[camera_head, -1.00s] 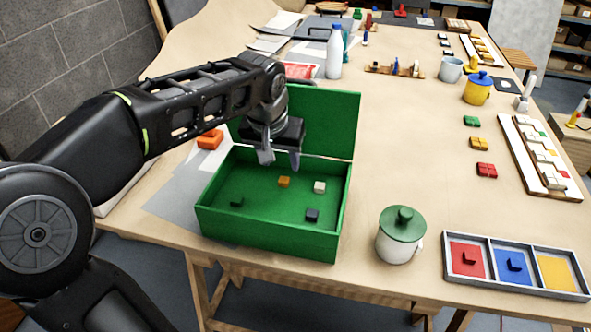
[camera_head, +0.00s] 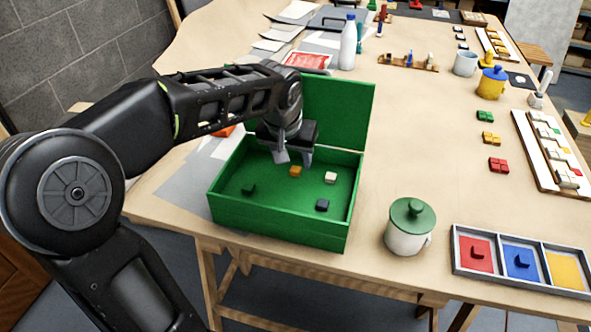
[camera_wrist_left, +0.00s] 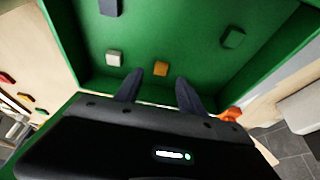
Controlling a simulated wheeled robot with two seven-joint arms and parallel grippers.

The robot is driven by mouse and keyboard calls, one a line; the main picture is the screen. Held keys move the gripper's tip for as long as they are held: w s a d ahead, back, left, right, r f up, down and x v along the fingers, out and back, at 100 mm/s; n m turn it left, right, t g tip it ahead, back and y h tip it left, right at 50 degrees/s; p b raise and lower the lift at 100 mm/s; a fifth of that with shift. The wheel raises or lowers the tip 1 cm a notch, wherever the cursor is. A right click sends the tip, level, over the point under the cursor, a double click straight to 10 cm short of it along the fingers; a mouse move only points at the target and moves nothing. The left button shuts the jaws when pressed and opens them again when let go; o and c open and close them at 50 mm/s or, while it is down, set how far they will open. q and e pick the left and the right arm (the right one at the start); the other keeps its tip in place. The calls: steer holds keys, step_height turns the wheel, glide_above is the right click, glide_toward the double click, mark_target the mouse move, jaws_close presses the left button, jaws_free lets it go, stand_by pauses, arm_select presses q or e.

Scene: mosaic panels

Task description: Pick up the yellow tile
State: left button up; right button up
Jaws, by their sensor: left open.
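The yellow tile (camera_head: 295,171), orange-yellow in look, lies on the floor of the open green box (camera_head: 280,226). My left gripper (camera_head: 294,161) is open and empty, reaching down into the box just above and behind the tile in the head view. In the left wrist view the tile (camera_wrist_left: 161,68) shows between and just beyond the two dark fingertips (camera_wrist_left: 159,82), which do not visibly touch it. My right gripper is not in view.
The box also holds a white tile (camera_head: 331,178), a dark tile (camera_head: 322,205) and a green tile (camera_head: 248,188). Its raised lid (camera_head: 345,112) stands behind. A green-lidded jar (camera_head: 408,232) and a three-part colour tray (camera_head: 456,262) stand to the right.

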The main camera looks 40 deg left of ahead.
mark_target(295, 169)
arm_select(q)
steer(key=x, duration=0.4)
steer(key=shift+s, duration=0.1)
stand_by(0.4)
jaws_close()
stand_by(0.4)
